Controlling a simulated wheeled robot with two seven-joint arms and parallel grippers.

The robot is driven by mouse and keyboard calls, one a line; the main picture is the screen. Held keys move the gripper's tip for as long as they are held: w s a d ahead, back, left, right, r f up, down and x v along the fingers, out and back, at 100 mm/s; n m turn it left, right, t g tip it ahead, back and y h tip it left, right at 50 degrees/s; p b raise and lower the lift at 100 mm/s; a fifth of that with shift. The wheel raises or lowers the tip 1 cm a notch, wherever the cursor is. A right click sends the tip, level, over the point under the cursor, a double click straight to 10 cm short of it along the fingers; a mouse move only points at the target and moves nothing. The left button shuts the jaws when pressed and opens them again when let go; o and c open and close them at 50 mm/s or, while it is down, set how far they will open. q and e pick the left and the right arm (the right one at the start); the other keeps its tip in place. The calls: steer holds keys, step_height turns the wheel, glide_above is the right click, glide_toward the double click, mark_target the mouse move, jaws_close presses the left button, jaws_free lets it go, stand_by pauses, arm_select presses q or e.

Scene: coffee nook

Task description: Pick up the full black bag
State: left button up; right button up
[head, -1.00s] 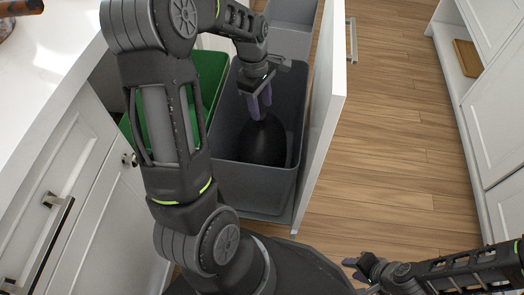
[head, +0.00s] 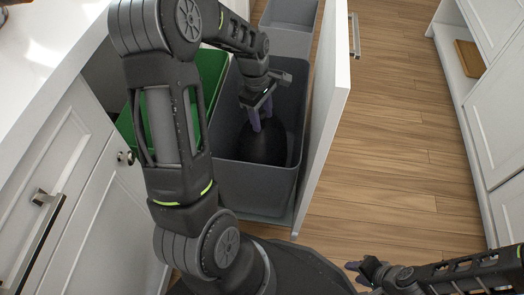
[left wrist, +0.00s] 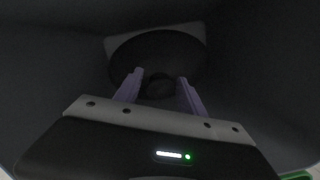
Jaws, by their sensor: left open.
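The full black bag (head: 262,148) sits in the dark grey bin (head: 245,185) of the pulled-out drawer. It is rounded, and its narrow tied top stands between my fingers. My left gripper (head: 260,122) is inside the bin, pointing down over the bag. In the left wrist view my left gripper (left wrist: 158,88) is open, with one purple finger on each side of the bag's knot (left wrist: 160,86). The bag's wide body (left wrist: 160,50) shows beyond it. Contact cannot be made out. My right gripper (head: 360,272) is low at the right, apart from the bin; its jaws are too small to judge.
A green bin (head: 204,85) stands left of the grey one, and a lighter grey bin (head: 289,30) behind. The white drawer front (head: 325,110) rises close on the right. A white counter (head: 50,60) lies left. The wooden floor (head: 390,140) is clear.

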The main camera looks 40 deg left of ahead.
arm_select(q)
steer(key=shift+c, duration=0.2)
jaws_close()
steer(key=shift+r, duration=0.1)
stand_by(1.0)
